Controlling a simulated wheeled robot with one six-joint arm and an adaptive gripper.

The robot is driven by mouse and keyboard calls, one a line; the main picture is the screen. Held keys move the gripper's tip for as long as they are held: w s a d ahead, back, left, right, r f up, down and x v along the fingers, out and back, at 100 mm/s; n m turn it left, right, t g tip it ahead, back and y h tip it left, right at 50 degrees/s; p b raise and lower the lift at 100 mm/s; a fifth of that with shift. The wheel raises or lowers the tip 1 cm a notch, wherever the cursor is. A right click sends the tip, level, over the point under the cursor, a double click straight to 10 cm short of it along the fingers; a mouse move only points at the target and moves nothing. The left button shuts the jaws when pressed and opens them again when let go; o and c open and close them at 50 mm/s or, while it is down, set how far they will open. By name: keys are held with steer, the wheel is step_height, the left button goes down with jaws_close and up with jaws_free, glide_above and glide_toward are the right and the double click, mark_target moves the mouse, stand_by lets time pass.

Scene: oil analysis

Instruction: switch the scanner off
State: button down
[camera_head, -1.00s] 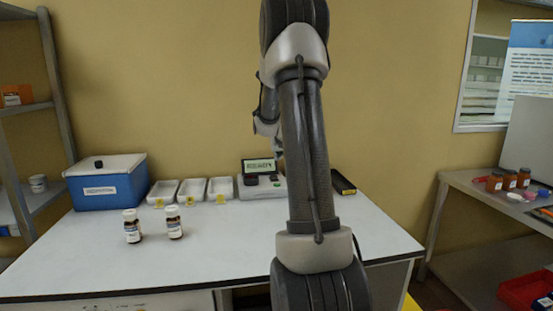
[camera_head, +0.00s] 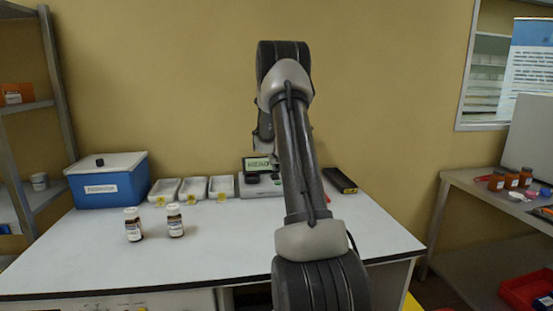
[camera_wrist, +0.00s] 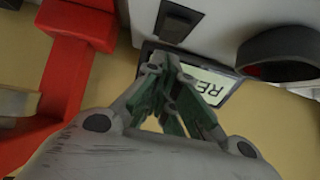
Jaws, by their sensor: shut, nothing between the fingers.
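A small dark switch-like part (camera_wrist: 178,21) sits on the pale casing just beyond the fingertips. A dark round ring (camera_wrist: 280,54) is to its right. My gripper (camera_wrist: 170,62) is shut and empty, its tips close to the casing; contact cannot be told. In the head view my gripper is largely hidden by the arm.
Three white trays (camera_head: 192,188) stand left of the scanner, then a blue box (camera_head: 108,181). Two labelled bottles (camera_head: 133,225) stand nearer the front. A dark narrow tray (camera_head: 340,180) lies to the right. A red object (camera_wrist: 65,80) fills the wrist view's left.

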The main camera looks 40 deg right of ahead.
steer(key=shift+w+f, duration=0.1)
steer(key=shift+f, duration=0.8)
steer(key=shift+w+d+f, duration=0.1)
steer(key=shift+f, duration=0.15)
steer(key=shift+s+a+f, duration=0.1)
steer(key=shift+s+a, duration=0.35)
steer(key=shift+s, duration=0.3)
